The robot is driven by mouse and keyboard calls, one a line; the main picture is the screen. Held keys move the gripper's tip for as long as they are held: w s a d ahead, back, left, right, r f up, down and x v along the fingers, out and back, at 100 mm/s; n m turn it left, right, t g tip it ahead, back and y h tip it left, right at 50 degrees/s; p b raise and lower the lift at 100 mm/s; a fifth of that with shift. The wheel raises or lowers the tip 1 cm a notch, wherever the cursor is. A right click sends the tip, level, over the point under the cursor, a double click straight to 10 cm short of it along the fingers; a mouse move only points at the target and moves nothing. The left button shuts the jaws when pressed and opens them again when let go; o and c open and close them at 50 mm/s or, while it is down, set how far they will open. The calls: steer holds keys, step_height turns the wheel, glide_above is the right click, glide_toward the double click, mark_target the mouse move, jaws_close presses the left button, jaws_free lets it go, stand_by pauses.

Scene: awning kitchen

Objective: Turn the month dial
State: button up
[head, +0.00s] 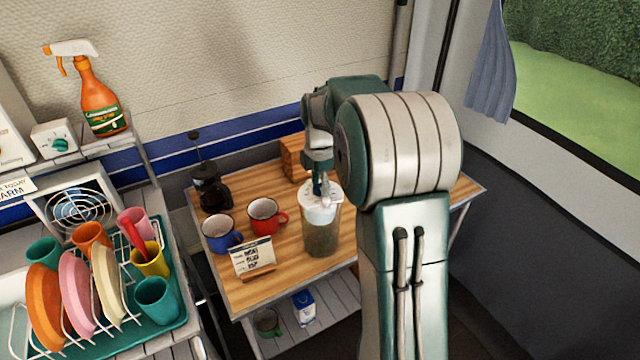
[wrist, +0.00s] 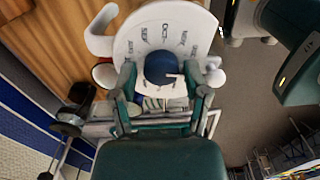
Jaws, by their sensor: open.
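The month dial is a white round lid (head: 318,214) with month marks on top of a clear jar (head: 321,240) on the wooden table. In the wrist view the dial face (wrist: 140,42) shows letters such as OCT around a dark blue round knob (wrist: 161,66) with a small pale pointer (wrist: 175,75). My gripper (head: 322,192) is over the lid in the head view. In the wrist view my gripper (wrist: 164,80) is open, with one finger on each side of the knob. I cannot tell if the fingers touch it.
A red mug (head: 266,217), a blue mug (head: 219,233), a small sign (head: 252,258) and a coffee maker (head: 212,187) stand left of the jar. A wooden block (head: 293,158) is behind. A dish rack (head: 100,290) with plates and cups is at left.

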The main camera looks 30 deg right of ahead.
steer(key=shift+a+f, duration=0.1)
jaws_close()
steer(key=shift+m, duration=0.3)
